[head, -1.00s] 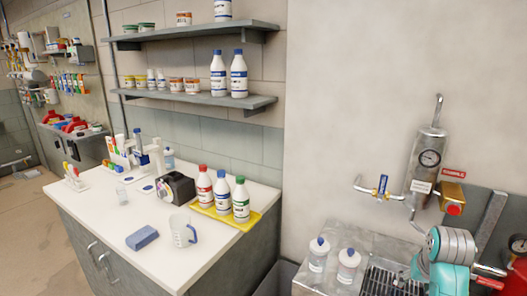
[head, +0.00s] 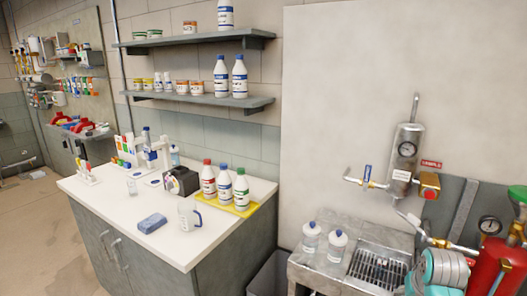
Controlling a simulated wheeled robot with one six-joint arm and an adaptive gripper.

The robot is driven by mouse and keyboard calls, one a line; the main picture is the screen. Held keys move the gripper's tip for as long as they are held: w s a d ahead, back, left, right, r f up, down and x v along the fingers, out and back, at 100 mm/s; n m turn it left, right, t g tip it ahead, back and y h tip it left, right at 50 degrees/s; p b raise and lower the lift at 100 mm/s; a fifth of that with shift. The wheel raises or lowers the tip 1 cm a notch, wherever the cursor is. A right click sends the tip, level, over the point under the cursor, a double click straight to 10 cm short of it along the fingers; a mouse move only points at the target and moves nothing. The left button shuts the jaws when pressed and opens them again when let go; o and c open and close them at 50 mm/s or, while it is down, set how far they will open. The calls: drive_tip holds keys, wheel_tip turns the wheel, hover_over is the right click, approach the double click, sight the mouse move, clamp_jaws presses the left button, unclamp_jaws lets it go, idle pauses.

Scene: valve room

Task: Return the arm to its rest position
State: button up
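Part of my arm (head: 440,270), grey and teal rounded links, shows at the bottom right of the head view, in front of the metal sink unit and a red cylinder. The rest of the arm is out of the picture. My gripper is not in view, so I cannot tell whether it is open or shut or holds anything.
A white-topped counter (head: 105,195) carries a yellow tray (head: 247,210) with three bottles, a beaker (head: 189,215) and a blue sponge (head: 152,223). Two clear bottles stand by the sink grate (head: 379,263). A red cylinder (head: 490,268) and wall piping (head: 372,184) are close to my arm.

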drive_tip(key=s+a+f+n+t, duration=0.1)
drive_tip(key=s+a+f, duration=0.25)
drive_tip(key=f, duration=0.35)
drive_tip(key=s+a+f+t, duration=0.1)
drive_tip(key=s+a+f, duration=0.2)
drive_tip(key=a+f, duration=0.25)
drive_tip(key=s+a+f+n+t, duration=0.1)
drive_tip(key=s+a+f, duration=0.2)
drive_tip(key=s, duration=0.3)
drive_tip(key=s+a+f+t, duration=0.2)
drive_tip(key=s+a+f, duration=0.15)
drive_tip(key=s, duration=0.25)
drive_tip(key=s+a+r+n+t+y, duration=0.1)
drive_tip(key=s+a+r, duration=0.15)
drive_tip(key=s, duration=0.55)
drive_tip(key=s+a+r+n+t, duration=0.15)
drive_tip(key=s+a, duration=0.25)
drive_tip(key=s, duration=0.4)
drive_tip(key=s+a+r+t+y, duration=0.1)
drive_tip(key=s+r+t, duration=0.1)
drive_tip(key=s+r, duration=0.9)
drive_tip(key=shift+s+a+r+t, duration=0.15)
drive_tip(key=shift+a+r+t, duration=0.2)
drive_tip(key=shift+a+r, duration=0.05)
drive_tip(key=shift+c, duration=0.3)
